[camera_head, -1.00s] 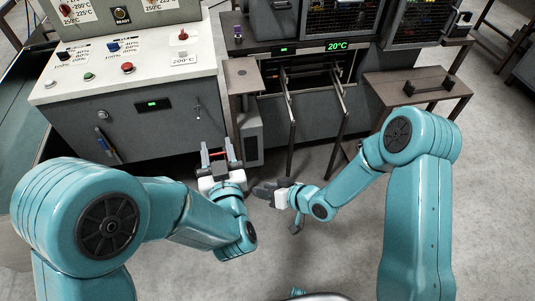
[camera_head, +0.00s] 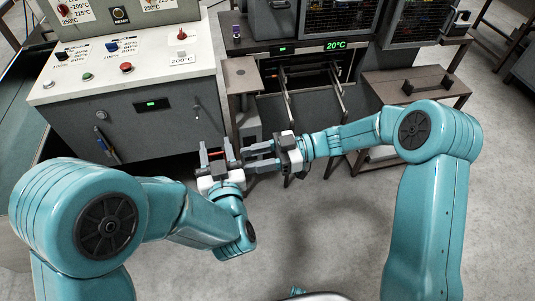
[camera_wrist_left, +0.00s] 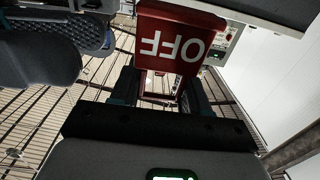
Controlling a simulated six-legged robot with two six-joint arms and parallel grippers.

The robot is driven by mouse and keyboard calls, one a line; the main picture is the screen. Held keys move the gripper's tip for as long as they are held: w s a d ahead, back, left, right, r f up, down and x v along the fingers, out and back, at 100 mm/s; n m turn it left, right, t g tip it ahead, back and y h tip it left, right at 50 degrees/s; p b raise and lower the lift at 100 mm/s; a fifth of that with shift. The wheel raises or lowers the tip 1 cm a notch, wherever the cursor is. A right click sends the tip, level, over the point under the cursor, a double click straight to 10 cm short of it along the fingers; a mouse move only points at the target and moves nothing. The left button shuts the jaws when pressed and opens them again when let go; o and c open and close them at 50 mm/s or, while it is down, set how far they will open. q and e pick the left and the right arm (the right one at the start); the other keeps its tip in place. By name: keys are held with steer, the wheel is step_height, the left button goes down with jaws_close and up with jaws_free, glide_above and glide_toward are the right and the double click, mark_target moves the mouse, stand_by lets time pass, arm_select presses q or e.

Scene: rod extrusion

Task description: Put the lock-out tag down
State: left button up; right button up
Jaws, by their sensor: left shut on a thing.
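The red lock-out tag (camera_wrist_left: 178,42) carries white letters "OFF", upside down in the left wrist view. In the head view only a thin red edge of the tag (camera_head: 216,154) shows between the fingers. My left gripper (camera_head: 219,153) is shut on it and holds it up in front of the control cabinet. My right gripper (camera_head: 246,158) is close by on the right, its two fingers apart and pointing left toward the left gripper. Dark finger parts of the right gripper (camera_wrist_left: 55,50) fill the upper left of the left wrist view. I cannot tell whether they touch the tag.
The control cabinet (camera_head: 135,130) with knobs and buttons stands behind at left. A narrow brown shelf (camera_head: 242,76) adjoins it. The dark machine (camera_head: 310,100) with a 20°C display is behind. A brown side table (camera_head: 418,86) stands at right. The floor in front is clear.

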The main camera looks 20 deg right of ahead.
steer(key=a, duration=0.8)
steer(key=shift+w+a+f, duration=0.15)
steer(key=shift+f, duration=0.1)
jaws_close()
arm_select(q)
steer(key=o, duration=1.4)
steer(key=shift+c, duration=0.2)
steer(key=shift+r, duration=0.1)
